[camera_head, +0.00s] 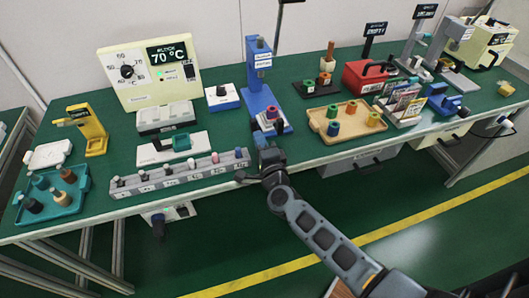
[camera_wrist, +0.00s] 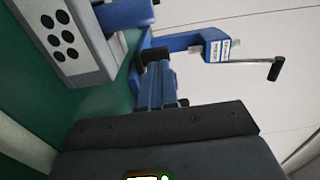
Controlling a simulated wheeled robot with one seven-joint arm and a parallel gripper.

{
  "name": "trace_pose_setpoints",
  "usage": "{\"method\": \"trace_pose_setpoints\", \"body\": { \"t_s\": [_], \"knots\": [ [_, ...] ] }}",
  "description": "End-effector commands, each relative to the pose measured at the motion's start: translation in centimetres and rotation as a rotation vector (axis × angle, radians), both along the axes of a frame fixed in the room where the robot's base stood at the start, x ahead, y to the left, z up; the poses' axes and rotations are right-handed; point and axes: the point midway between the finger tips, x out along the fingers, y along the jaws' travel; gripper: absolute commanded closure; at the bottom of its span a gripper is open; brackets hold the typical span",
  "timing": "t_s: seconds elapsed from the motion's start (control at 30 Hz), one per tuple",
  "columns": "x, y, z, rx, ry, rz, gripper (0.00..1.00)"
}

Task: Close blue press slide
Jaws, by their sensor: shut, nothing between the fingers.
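The blue press (camera_head: 259,85) stands at the middle of the bench, with a tall column and a white label. A pink-and-dark round piece (camera_head: 271,113) sits low at its front, over the blue base (camera_head: 284,127). How far its slide stands out is unclear in the head view. My gripper (camera_head: 267,153) is at the bench's front edge, just in front of the press base, shut and empty. Contact with the slide cannot be told.
A grey rack (camera_head: 180,178) with several small pieces lies left of my gripper. A wooden tray (camera_head: 345,131) with coloured cylinders lies to the right. A white-and-blue box (camera_head: 222,97) stands left of the press. The floor in front is clear.

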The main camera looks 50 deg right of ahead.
Motion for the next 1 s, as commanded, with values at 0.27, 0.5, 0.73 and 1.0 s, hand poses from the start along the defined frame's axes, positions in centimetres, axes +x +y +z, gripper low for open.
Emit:
{"method": "trace_pose_setpoints", "body": {
  "t_s": [0.27,0.5,0.73,1.0],
  "knots": [
    [2.4,-1.5,0.0,0.0,0.0,0.001,1.0],
    [2.6,-1.7,0.0,0.0,0.001,0.001,1.0],
    [2.8,-1.8,-0.1,-0.001,0.001,0.001,1.0],
    [5.6,-3.7,-0.2,-0.002,-0.001,-0.001,1.0]
  ]
}}
